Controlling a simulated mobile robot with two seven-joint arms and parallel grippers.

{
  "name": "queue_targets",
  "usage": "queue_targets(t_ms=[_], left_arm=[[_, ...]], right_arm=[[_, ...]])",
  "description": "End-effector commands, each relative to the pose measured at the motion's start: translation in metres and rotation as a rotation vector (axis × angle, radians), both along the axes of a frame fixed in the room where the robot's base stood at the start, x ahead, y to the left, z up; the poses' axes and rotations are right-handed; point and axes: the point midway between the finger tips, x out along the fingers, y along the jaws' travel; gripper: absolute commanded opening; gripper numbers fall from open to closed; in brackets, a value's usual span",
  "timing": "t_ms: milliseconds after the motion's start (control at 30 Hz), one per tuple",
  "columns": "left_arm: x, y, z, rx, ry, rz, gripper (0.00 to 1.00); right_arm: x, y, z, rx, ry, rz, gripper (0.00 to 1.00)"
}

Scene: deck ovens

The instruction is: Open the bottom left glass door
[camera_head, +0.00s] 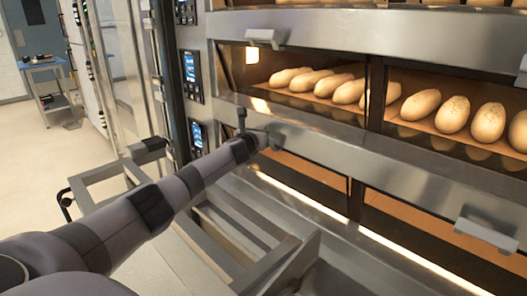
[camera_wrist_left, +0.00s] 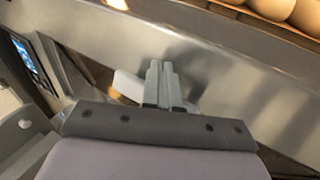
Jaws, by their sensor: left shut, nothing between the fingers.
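The bottom left glass door (camera_head: 305,178) is the dark pane under the steel band, below the left row of loaves. It looks closed, though my arm covers part of it. My left arm reaches to the upper left of this door, and its gripper (camera_head: 262,138) is at the steel band beside the door's handle, which is mostly hidden. In the left wrist view the gripper's fingers (camera_wrist_left: 161,80) are together and empty, in front of the steel front. A pale flat piece (camera_wrist_left: 128,86), perhaps the handle, shows just left of them. Contact cannot be told. My right gripper is not in view.
Handles stick out above the upper left door (camera_head: 265,37) and at the lower right (camera_head: 486,233). Loaves (camera_head: 348,92) lie behind the upper glass. Control panels (camera_head: 190,68) line the left side. A metal frame (camera_head: 245,235) stands before the oven. Floor is free at far left.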

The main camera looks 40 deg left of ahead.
Motion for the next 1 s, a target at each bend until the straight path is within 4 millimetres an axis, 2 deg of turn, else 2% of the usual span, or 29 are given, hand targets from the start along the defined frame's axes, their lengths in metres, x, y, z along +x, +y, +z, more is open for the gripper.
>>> queue_targets(t_ms=[33,500,667,833,1000], left_arm=[[-0.001,0.0,-0.013,0.0,0.011,0.002,0.0],[-0.003,-0.001,-0.043,-0.002,0.013,0.001,0.0],[-0.006,-0.001,-0.036,-0.001,0.012,0.001,0.0],[-0.021,-0.007,-0.029,-0.001,0.013,-0.001,0.0],[-0.036,-0.012,-0.025,0.0,0.012,0.001,0.0]], right_arm=[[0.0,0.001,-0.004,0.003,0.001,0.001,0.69],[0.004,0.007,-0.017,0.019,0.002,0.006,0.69],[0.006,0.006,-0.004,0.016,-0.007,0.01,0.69],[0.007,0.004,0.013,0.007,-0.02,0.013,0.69],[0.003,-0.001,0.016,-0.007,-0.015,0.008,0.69]])
